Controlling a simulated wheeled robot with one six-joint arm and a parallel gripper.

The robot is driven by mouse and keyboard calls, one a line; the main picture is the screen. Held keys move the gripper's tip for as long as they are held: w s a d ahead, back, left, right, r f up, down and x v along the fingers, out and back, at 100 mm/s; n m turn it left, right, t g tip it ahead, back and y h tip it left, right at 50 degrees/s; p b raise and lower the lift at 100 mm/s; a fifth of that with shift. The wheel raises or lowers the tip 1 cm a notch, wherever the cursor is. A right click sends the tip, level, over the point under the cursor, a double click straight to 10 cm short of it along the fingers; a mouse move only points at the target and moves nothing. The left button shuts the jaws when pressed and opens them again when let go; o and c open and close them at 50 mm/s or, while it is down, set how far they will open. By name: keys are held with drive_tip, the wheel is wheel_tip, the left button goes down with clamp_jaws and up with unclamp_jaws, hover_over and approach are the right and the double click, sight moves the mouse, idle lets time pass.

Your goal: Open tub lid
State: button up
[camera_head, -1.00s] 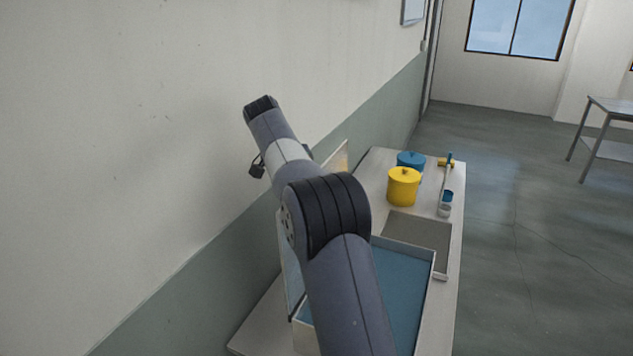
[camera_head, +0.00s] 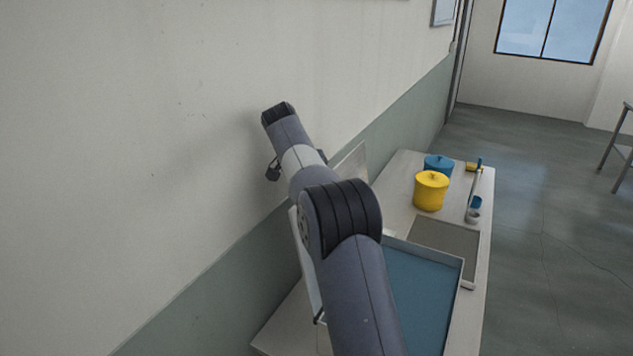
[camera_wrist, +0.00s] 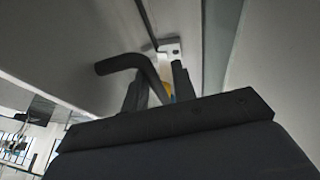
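The tub (camera_head: 452,305) is a pale rectangular tank with a blue interior, open at the top in the head view. Its lid (camera_head: 309,270) is a pale panel standing steeply along the wall side, partly hidden behind my arm. In the wrist view a dark bent handle (camera_wrist: 125,63) lies just ahead of my gripper (camera_wrist: 160,82). The fingers stand apart, with part of the handle between them and a gap by the right finger.
A yellow pot (camera_head: 431,191) and a blue pot (camera_head: 438,164) stand on the bench (camera_head: 400,172) beyond the tub. A ladle-like tool (camera_head: 474,205) lies to their right. The wall (camera_head: 170,190) is close on the left. Open floor (camera_head: 550,230) lies to the right.

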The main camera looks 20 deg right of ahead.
drive_tip(key=shift+o, duration=0.8)
drive_tip(key=shift+w+a+f, duration=0.2)
drive_tip(key=shift+f, duration=0.1)
drive_tip(key=shift+o, duration=0.8)
drive_tip(key=shift+r, duration=0.1)
drive_tip(key=shift+d+r, duration=0.1)
drive_tip(key=shift+r, duration=0.1)
drive_tip(key=v, duration=0.7)
drive_tip(key=shift+r, duration=0.15)
